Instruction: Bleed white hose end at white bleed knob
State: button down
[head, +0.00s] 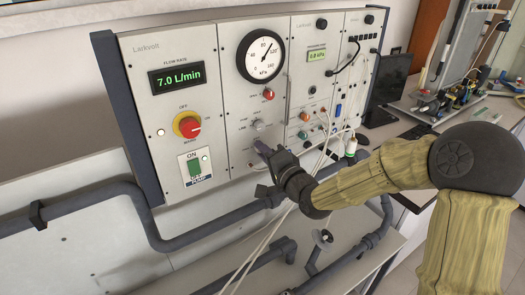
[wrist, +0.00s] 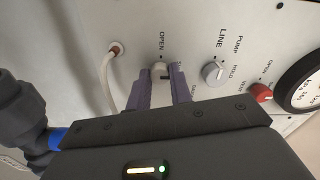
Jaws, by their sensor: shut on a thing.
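My gripper (head: 262,148) reaches the lower part of the panel in the head view, below the grey selector knob. In the wrist view my gripper (wrist: 160,82) has its two purple fingers on either side of the small white bleed knob (wrist: 160,69), shut on it, beneath the word OPEN. A white hose (wrist: 105,82) ends at a reddish port (wrist: 116,48) to the left of the knob. In the head view the white knob is hidden by my gripper, and I cannot tell which pale hose is this one.
The grey selector knob (wrist: 212,72) and a red knob (wrist: 262,93) sit to the right of my gripper. The pressure gauge (head: 263,57) reads above zero and the flow display (head: 177,79) shows 7.0 L/min. Dark pipes (head: 180,240) run below the panel.

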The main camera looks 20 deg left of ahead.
jog(key=shift+w+d, duration=0.15)
jog(key=c, duration=1.3)
grip_release()
jog(key=shift+o, duration=0.2)
jog(key=b+v, duration=0.7)
jog(key=v, duration=1)
jog(key=shift+s, duration=0.25)
